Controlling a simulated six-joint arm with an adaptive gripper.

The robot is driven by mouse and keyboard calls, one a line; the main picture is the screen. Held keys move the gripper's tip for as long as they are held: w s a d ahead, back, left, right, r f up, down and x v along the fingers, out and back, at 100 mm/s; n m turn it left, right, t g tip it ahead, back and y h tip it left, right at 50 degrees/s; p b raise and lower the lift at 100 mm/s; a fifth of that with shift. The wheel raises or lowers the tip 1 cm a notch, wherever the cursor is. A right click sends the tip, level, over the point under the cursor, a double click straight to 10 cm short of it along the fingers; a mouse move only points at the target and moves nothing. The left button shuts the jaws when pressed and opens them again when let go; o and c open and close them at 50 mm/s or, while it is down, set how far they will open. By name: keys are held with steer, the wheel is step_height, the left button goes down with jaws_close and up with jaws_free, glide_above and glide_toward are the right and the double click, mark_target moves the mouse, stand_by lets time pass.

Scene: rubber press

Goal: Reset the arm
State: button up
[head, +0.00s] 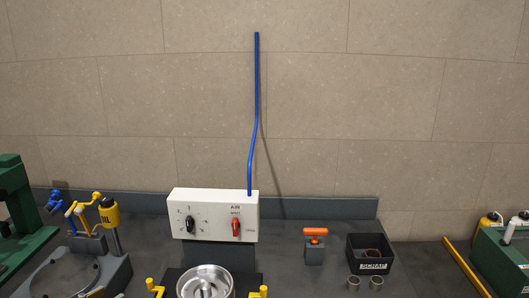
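The task names no object apart from my arm. Neither my arm nor my gripper shows in the head view, so I cannot see whether the gripper is open or shut or holds anything.
A white control box (213,215) with a black knob, a red switch and a blue hose (254,120) stands mid-bench. Below it is a round metal part (205,283). An orange-handled tool (315,245), a scrap bin (370,254) and two small rings stand right. Green machines flank the bench.

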steer(key=s+a+f+n+g+y, duration=0.1)
steer(key=s+a+n+g+y, duration=0.35)
steer(key=a+y, duration=0.5)
steer(key=s+d+r+g+h, duration=0.1)
steer(key=s+d, duration=0.4)
steer(key=d, duration=1.6)
steer(key=s+d+r+m+g+h, duration=0.1)
steer(key=s+d+r+h, duration=0.3)
steer(key=d, duration=1.8)
steer(key=s+d+r+g+h, duration=0.1)
steer(key=s+d+r+h, duration=0.2)
steer(key=d, duration=1.9)
steer(key=shift+s+d+r+m, duration=0.15)
steer(key=shift+s+r+m, duration=0.15)
steer(key=shift+s, duration=2.1)
